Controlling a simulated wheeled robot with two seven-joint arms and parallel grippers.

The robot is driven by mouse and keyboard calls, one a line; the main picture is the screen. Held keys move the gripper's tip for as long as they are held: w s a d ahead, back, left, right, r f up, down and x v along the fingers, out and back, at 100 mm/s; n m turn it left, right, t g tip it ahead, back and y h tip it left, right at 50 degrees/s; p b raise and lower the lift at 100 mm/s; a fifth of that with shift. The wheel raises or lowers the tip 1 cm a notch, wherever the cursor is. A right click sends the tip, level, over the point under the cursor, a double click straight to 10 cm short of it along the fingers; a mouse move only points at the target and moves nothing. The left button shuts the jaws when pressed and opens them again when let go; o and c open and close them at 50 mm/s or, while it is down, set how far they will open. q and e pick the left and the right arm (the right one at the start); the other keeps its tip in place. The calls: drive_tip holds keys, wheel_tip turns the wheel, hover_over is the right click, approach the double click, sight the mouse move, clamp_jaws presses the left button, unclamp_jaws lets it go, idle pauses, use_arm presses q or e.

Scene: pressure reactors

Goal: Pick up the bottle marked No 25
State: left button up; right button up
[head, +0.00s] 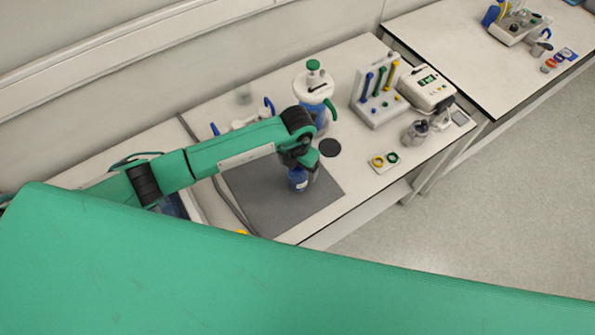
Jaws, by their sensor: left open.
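A small blue bottle (298,179) with a pale label stands on the dark grey mat (322,195) on the white bench. The number on its label is too small to read. My left gripper (304,166) reaches down from the end of my green left arm and is open at the top of this bottle. The gripper hides the bottle's upper part, and I cannot tell whether the fingers touch it. My right gripper is not in view.
Behind the gripper stands a white and blue vessel with a green cap (314,84). To the right are a rack of coloured tubes (376,99), a white device (428,89) and a grey metal vessel (415,133). A black disc (330,147) lies near the mat.

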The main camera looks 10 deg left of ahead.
use_arm(q)
drive_tip(key=shift+f, duration=0.75)
drive_tip(key=shift+c, duration=0.5)
drive_tip(key=c, duration=1.3)
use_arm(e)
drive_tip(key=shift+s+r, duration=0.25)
use_arm(q)
drive_tip(key=shift+r, duration=0.1)
